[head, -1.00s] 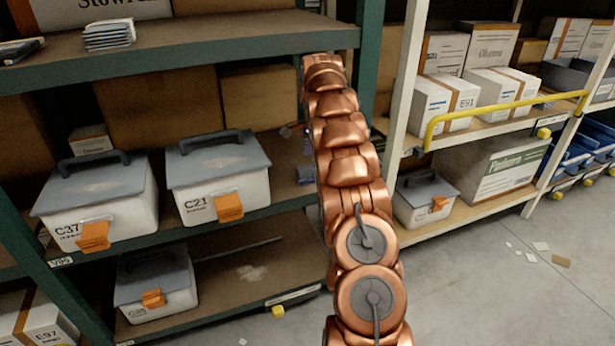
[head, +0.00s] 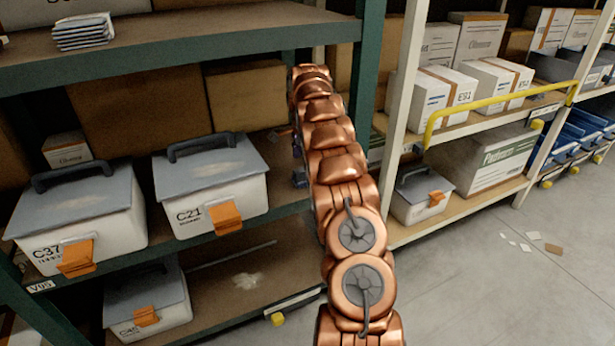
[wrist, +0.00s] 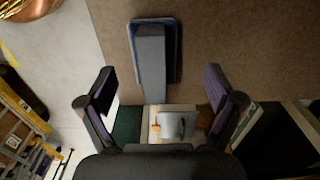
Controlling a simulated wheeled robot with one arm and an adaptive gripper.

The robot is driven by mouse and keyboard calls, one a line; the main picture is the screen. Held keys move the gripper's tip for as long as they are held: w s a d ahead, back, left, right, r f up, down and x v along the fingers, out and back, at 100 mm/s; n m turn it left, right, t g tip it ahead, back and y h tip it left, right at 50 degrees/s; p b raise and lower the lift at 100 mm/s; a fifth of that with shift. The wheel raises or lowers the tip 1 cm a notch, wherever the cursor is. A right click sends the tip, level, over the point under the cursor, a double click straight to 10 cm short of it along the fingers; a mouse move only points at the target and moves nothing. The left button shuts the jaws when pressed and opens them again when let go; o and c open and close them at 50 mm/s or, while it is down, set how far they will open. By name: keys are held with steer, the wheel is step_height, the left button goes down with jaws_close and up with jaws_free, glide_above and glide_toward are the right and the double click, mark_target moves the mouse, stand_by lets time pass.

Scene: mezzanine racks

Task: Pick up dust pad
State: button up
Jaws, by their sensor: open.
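In the wrist view, a blue-edged pad with a long grey block on top (wrist: 152,50), apparently the dust pad, lies on a brown shelf surface. My gripper (wrist: 157,75) is open, its two dark fingers apart to the left and right of the lower end of the grey block. Nothing is held between them. In the head view, a small blue-grey piece (head: 299,178) shows at the left edge of my copper arm, on the middle shelf; I cannot tell if it is the pad. My arm hides most of that spot and the gripper.
Lidded bins C37 (head: 75,217) and C21 (head: 210,187) stand left on the middle shelf (head: 262,222). A green upright (head: 367,75) rises just right of my arm. A yellow rail (head: 500,102) fronts the right rack. The floor (head: 470,290) at right is mostly clear.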

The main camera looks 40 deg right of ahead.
steer(key=f, duration=0.2)
steer(key=s+f, duration=0.1)
steer(key=f, duration=0.1)
steer(key=shift+s+d+f, duration=0.1)
steer(key=shift+d, duration=0.15)
steer(key=shift+f, duration=0.4)
steer(key=shift+c, duration=0.4)
steer(key=c, duration=1.2)
